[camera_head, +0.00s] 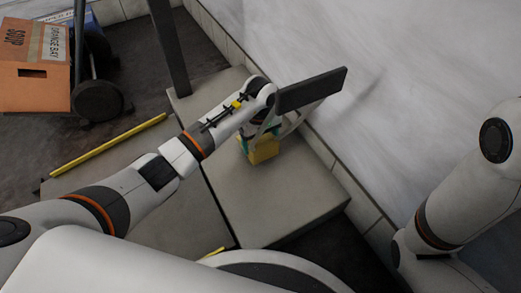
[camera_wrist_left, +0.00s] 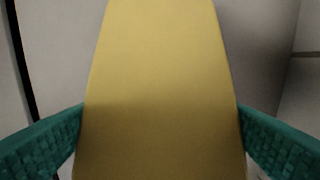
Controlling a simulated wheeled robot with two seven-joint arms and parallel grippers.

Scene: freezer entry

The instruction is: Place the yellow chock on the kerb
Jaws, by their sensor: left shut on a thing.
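The yellow chock (camera_head: 264,151) shows below my left gripper (camera_head: 258,141) in the head view, over the grey kerb (camera_head: 265,200). My left gripper is shut on the chock. In the left wrist view the chock (camera_wrist_left: 160,90) fills the middle, with the green fingers of my left gripper (camera_wrist_left: 160,140) on both of its sides. Part of the chock is hidden by the gripper in the head view. I cannot tell whether its underside touches the kerb. My right arm is at the right of the head view, but its gripper is out of view.
A white wall (camera_head: 420,70) runs along the right of the kerb. A dark post (camera_head: 168,45) rises at the kerb's far end. A trolley with a cardboard box (camera_head: 35,85) stands at upper left. A yellow strip (camera_head: 108,145) edges the lower slab. The kerb's near part is bare.

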